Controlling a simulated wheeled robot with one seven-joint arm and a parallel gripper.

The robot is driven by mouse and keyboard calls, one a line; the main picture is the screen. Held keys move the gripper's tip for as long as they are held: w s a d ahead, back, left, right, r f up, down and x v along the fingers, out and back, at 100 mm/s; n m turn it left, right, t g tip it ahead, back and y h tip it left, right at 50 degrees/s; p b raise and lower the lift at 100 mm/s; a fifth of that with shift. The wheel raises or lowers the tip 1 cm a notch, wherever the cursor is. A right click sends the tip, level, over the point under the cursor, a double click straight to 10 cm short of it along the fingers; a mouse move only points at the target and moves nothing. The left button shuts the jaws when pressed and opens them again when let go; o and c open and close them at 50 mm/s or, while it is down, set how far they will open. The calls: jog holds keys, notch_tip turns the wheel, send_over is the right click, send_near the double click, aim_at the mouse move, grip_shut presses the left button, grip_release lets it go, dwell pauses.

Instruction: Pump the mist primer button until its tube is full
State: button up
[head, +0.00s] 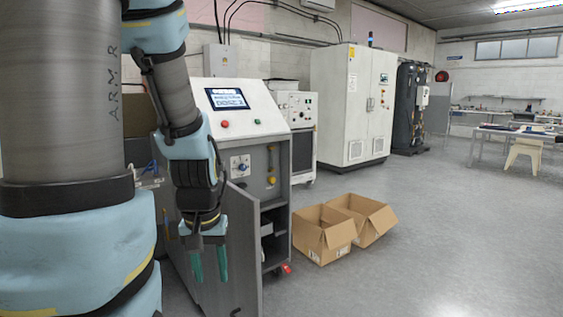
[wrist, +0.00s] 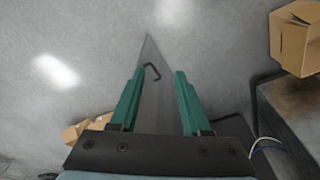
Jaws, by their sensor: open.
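The washer cabinet (head: 236,108) stands left of centre in the head view, with a lit screen on its sloped top. A small white panel with a blue knob (head: 240,166) is on its front. A yellow-ended fitting (head: 271,178) sits on the side wall right of it. I cannot tell which part is the mist primer button, or see a tube's fill level. My gripper (head: 209,267) points down, open and empty, in front of the cabinet and below the panel. In the wrist view the green fingers (wrist: 160,76) are apart, with a dark hooked handle beyond them.
A grey cabinet door (head: 243,250) stands open beside my gripper; its narrow edge (wrist: 150,95) shows between the fingers in the wrist view. Two open cardboard boxes (head: 322,240) stand on the floor to the right.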

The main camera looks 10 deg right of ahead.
jog(key=shift+c, duration=0.2)
grip_shut()
dwell(1.6)
